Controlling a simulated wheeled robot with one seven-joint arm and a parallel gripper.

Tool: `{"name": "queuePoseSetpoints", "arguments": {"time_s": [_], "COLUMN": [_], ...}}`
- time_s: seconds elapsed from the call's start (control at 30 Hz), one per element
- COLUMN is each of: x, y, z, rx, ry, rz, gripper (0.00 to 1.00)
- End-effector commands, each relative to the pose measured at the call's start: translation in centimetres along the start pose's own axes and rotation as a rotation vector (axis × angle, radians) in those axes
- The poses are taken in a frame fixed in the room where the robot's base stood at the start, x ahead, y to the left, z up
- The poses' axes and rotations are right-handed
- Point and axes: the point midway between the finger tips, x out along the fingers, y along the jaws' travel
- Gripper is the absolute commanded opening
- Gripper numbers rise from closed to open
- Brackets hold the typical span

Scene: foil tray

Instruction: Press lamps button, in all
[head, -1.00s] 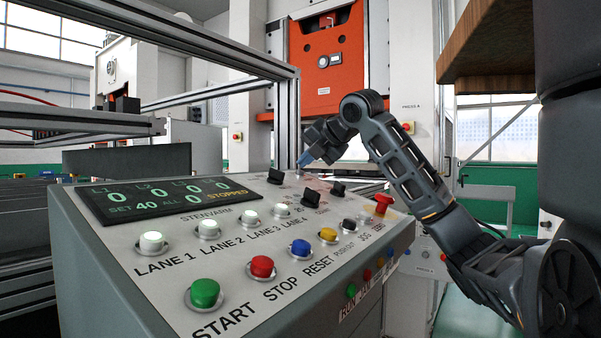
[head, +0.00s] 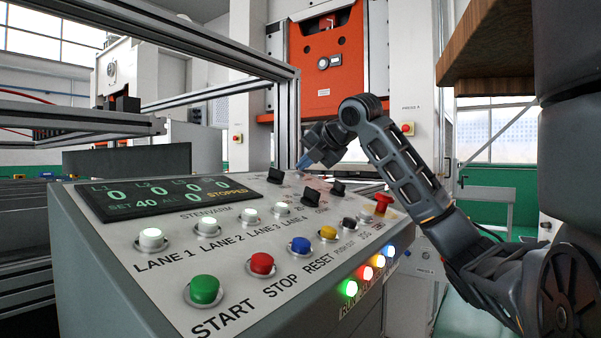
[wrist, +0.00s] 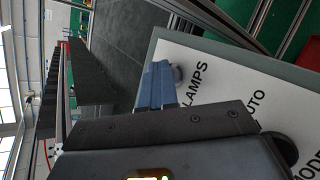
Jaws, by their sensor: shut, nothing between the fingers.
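The control panel (head: 120,250) slopes up in front of me. My gripper (head: 304,162) points down at the panel's far edge, behind the black selector knobs. In the wrist view its blue fingertips (wrist: 165,82) are shut together with nothing between them. They are at a small grey button (wrist: 180,74) beside the word LAMPS and appear to touch it; the fingers partly hide it. The indicator lamps on the panel's right side are lit: green (head: 348,288), red (head: 364,273), yellow (head: 378,260) and a blue one (head: 388,250). The LANE 1 button (head: 151,239) glows white.
The green START (head: 204,289), red STOP (head: 262,263) and blue RESET (head: 300,245) buttons stand up nearer me. Black selector knobs (head: 310,197) and a red mushroom button (head: 383,202) stand near my gripper. A metal frame post (head: 287,125) rises behind the panel.

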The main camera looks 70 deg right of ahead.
Motion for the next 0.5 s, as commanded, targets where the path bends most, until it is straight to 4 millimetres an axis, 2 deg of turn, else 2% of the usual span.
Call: {"name": "queuePoseSetpoints", "arguments": {"time_s": [0.23, 0.5], "x": [0.0, -1.0], "y": [0.1, 0.8], "z": [0.0, 0.7], "rx": [0.0, 0.0], "ry": [0.002, 0.001], "rz": [-0.001, 0.0], "gripper": [0.0, 0.0]}}
